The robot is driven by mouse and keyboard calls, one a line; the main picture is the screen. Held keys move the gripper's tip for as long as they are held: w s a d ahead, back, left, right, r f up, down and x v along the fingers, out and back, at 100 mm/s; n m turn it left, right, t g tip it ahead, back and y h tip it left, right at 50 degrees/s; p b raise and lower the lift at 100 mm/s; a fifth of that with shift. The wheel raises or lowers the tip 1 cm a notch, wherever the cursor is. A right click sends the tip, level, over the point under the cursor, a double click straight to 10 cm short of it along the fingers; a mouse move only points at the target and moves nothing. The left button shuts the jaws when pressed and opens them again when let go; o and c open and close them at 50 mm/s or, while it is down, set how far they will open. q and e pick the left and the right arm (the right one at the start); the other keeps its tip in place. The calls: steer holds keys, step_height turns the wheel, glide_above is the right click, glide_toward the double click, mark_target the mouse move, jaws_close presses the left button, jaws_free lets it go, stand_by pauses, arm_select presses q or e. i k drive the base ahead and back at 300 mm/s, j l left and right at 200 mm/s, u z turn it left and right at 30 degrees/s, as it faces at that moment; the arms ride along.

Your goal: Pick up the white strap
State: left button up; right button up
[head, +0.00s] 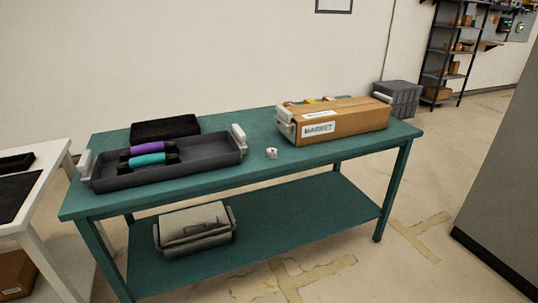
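A small white object (272,153), which may be the rolled or bunched white strap, lies on the green table (215,180) near its front edge. It sits between the dark tray and the cardboard box, apart from both. It is too small to make out its exact shape. Neither of my grippers is in the head view, and nothing is seen touching the white object.
A dark tray (205,163) with pale end handles holds a purple and a teal item. A black flat item (165,128) lies behind it. A labelled cardboard box (350,122) stands right. A grey-handled bin (194,241) is on the lower shelf. A white table (45,185) stands left.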

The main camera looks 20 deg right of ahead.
mark_target(271, 152)
steer(key=i+l, duration=0.3)
steer(key=l, duration=0.15)
steer(key=i+l, duration=0.65)
steer(key=l, duration=0.2)
